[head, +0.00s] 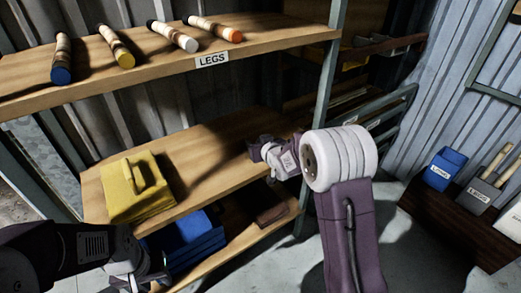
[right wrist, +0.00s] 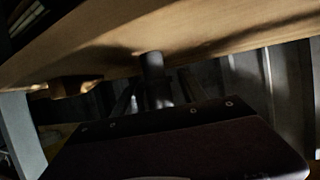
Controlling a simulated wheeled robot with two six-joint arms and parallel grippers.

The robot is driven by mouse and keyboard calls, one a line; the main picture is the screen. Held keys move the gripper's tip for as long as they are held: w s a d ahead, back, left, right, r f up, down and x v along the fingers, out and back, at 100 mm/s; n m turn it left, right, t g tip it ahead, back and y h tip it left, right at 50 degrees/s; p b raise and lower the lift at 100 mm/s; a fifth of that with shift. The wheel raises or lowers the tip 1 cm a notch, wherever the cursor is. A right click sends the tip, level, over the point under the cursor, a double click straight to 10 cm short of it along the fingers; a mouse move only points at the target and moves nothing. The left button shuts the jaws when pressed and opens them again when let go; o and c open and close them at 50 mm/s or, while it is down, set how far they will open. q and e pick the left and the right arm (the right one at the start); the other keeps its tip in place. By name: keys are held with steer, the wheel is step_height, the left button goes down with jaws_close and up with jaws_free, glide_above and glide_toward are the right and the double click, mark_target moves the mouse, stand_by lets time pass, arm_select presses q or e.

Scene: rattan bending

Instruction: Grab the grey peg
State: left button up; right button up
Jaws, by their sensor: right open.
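A short dark grey cylinder, which looks like the grey peg (right wrist: 152,66), stands out from a wooden board in the right wrist view. I cannot make it out in the head view. My right gripper (head: 256,153) is open at the right end of the middle shelf (head: 215,145). In the right wrist view its dark fingers lie either side of the cylinder; whether they touch it is too dark to tell. My left gripper (head: 152,278) is low at the left, near a blue block (head: 190,236); its jaw opening is unclear.
Rods with blue (head: 61,74), yellow (head: 124,58), white (head: 187,43) and orange (head: 234,35) ends lie on the top shelf above a "LEGS" label (head: 211,59). Blue (head: 445,169) and grey (head: 478,195) bins stand right.

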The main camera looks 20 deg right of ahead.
steer(key=shift+c, duration=0.3)
jaws_close()
steer(key=shift+r, duration=0.15)
